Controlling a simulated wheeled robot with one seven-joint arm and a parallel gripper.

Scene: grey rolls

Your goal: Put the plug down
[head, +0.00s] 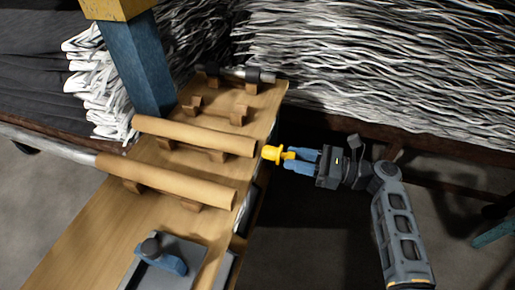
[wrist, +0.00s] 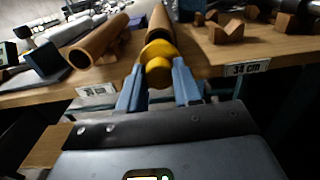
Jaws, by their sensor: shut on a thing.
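A yellow plug (head: 273,153) is held between the blue fingers of my gripper (head: 291,158). It points left, at the right-hand end of the upper cardboard tube (head: 200,136), just past the table edge. In the wrist view the plug (wrist: 158,52) sits between the fingertips of my gripper (wrist: 158,80), with the tube (wrist: 158,17) directly behind it. I cannot tell whether the plug touches the tube.
The wooden table (head: 75,235) carries a second cardboard tube (head: 165,180), wooden cradles (head: 192,107) and a blue-grey device (head: 165,260). A blue post (head: 145,65) rises behind. Piles of white strands (head: 380,70) fill the back. Dark floor lies right of the table.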

